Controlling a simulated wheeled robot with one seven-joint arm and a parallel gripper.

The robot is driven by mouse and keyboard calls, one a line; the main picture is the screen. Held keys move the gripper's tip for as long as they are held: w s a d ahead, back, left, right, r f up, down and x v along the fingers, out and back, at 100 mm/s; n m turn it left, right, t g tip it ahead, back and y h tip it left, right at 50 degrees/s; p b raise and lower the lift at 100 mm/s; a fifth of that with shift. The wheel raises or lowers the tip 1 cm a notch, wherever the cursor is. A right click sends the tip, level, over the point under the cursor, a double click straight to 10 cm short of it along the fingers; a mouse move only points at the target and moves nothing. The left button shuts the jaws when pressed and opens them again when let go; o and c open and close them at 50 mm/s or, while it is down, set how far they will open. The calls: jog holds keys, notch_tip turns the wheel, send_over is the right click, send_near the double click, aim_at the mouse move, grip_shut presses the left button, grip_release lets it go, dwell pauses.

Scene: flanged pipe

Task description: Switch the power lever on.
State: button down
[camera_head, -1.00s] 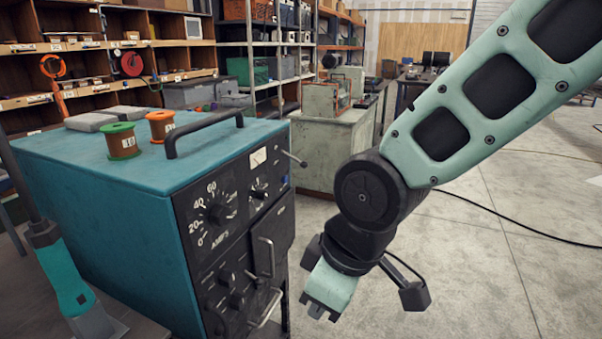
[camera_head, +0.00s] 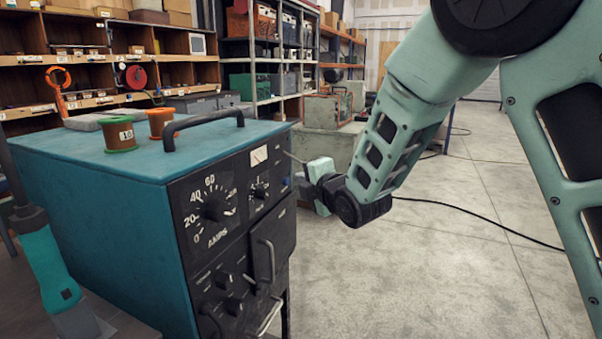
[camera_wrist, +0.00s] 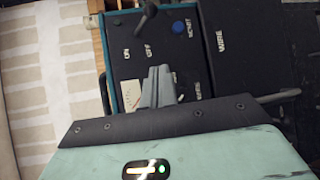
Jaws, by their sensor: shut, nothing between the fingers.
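The power lever (camera_head: 294,159) sticks out from the upper right of the black front panel on a teal welding machine (camera_head: 95,158). In the wrist view, the lever (camera_wrist: 147,14) is dark with a rounded tip at the top edge, beside the ON and OFF labels (camera_wrist: 137,52). Which label it is set to I cannot tell. My gripper (camera_wrist: 158,72) is shut and empty, pointing at the panel just below the lever in that view, apart from it. In the head view, my gripper (camera_head: 313,182) is right of the panel, close to the lever; its fingertips are hard to make out.
The panel carries an amps dial (camera_head: 216,207), a metal handle (camera_head: 266,260) and a blue button (camera_wrist: 178,27). A black carry handle (camera_head: 203,128) and two spools (camera_head: 120,135) are on top. A grey cabinet (camera_head: 333,145) stands behind my gripper. The floor at right is open.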

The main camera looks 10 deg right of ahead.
aim_at(295, 159)
jog(key=p+x, duration=0.1)
jog(key=x, duration=0.8)
jog(key=shift+w+p, duration=0.1)
jog(key=shift+p, duration=0.2)
jog(key=shift+w+d+r+p, duration=0.1)
jog(key=shift+d+p, duration=0.15)
jog(key=shift+d, duration=0.65)
jog(key=shift+w+d+r+p, duration=0.1)
jog(key=shift+d+p, duration=0.1)
jog(key=shift+d, duration=0.7)
jog(key=shift+r, duration=0.1)
jog(key=shift+d+r+g+p, duration=0.15)
jog(key=shift+g+p, duration=0.15)
jog(key=shift+p, duration=0.15)
